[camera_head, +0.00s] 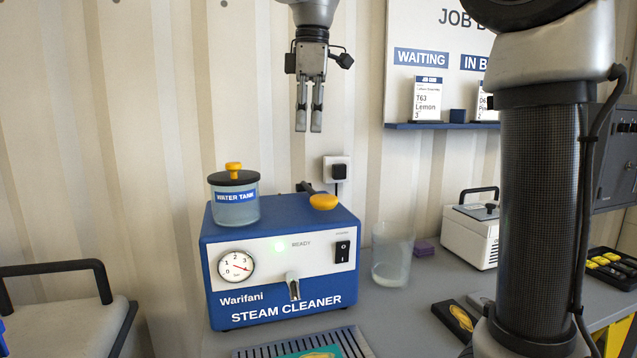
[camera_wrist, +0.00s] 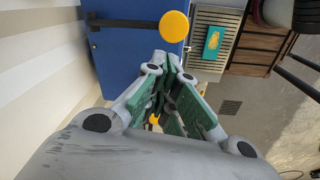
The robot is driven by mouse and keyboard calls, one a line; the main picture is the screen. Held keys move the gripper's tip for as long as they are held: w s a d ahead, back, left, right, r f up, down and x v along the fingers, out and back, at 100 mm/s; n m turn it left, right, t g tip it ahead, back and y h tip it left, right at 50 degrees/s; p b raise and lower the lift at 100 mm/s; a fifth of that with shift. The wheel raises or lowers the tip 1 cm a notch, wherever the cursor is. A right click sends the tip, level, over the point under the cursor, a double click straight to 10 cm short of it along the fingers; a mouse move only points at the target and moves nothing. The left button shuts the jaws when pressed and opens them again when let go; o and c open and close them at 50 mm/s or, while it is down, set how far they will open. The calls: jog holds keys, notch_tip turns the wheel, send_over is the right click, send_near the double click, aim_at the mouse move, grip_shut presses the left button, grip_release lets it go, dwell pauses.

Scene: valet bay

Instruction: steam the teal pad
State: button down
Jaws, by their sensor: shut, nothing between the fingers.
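The teal pad (camera_head: 290,355) lies on a slatted grate (camera_head: 352,340) in front of the steam cleaner (camera_head: 285,250), cut off by the bottom edge of the head view. A yellow mark or patch shows on it. The whole pad (camera_wrist: 209,52) shows in the wrist view. A black lever with a yellow knob (camera_head: 323,202) sits on top. My gripper (camera_head: 308,128) points down, shut and empty, in the air above the knob.
A water tank (camera_head: 235,206) with a yellow-knobbed lid stands on the cleaner's left. A glass jar (camera_head: 392,255) stands to its right, near a white device (camera_head: 470,235). A dark tray (camera_head: 456,320) lies on the grey bench. A job board (camera_head: 440,80) hangs behind.

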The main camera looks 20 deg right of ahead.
aim_at(318, 199)
jog(key=shift+s+d+r+n+g, duration=0.2)
jog(key=shift+s+d+r+n, duration=0.1)
jog(key=shift+s+n, duration=0.25)
jog(key=shift+s+d+r+n+g, duration=0.2)
jog(key=shift+s+d+r+n, duration=0.15)
jog(key=shift+n, duration=0.4)
notch_tip(318, 199, down, 14)
jog(key=shift+f, duration=0.1)
jog(key=shift+s+f, duration=0.25)
jog(key=shift+f, duration=0.6)
jog(key=shift+s+f, duration=0.2)
jog(key=shift+f, duration=0.6)
jog(key=shift+a, duration=0.1)
